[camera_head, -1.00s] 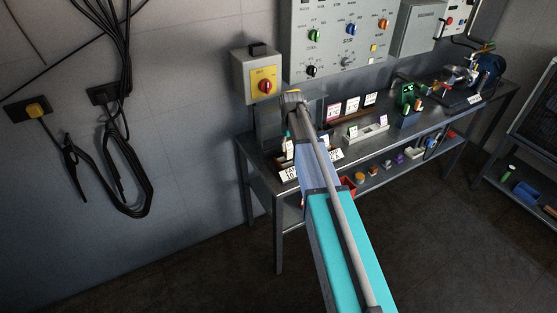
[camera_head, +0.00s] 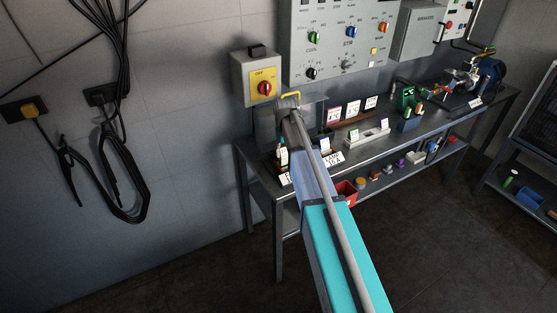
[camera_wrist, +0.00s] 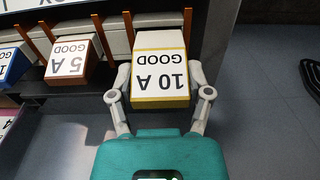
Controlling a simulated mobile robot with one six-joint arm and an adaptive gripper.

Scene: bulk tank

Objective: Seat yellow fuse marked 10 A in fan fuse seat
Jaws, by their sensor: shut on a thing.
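The yellow fuse (camera_wrist: 160,92), with a white face reading "10 A GOOD" upside down, is between the fingers of my gripper (camera_wrist: 160,92) in the wrist view. The fingers are shut on its sides. It looks larger than the neighbouring fuses; whether it is fully clear of the rack (camera_wrist: 112,44) behind it I cannot tell. An orange-brown fuse marked "5 A GOOD" (camera_wrist: 68,62) and a blue-edged fuse (camera_wrist: 8,62) sit in the rack to the left. In the head view my arm hides the fuse, and I cannot make out the fan fuse seat.
The metal bench (camera_head: 377,150) runs along the wall, with cards and a pale tray (camera_head: 367,136) on it. A yellow switch box (camera_head: 257,77) and a grey control panel (camera_head: 338,40) are above. A red bin (camera_head: 346,190) is on the lower shelf.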

